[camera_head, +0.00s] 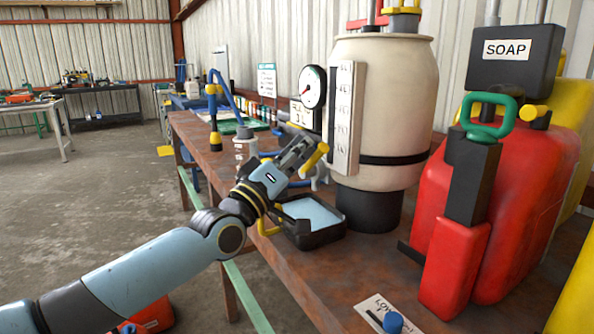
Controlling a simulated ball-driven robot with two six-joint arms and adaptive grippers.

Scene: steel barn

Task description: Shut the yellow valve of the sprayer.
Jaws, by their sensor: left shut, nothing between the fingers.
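The sprayer is a cream tank (385,90) with a black base, standing on the rusty bench. A round white gauge (312,87) and a white scale plate are on its left side. A yellow lever (316,157), which looks like the valve, sits low at the tank's left side and slants down to the left. My left gripper (305,147) is shut and empty, with its fingers right at the yellow lever. I cannot tell whether they touch it. The gripper hides the valve body. My right gripper is not in view.
A black tray (318,237) with pale blue content lies just below the gripper. A red jug (455,245) with a green handle and a black box marked SOAP (512,58) stand at the right. A clear bottle (245,150) and blue hose (228,97) are left of the gripper.

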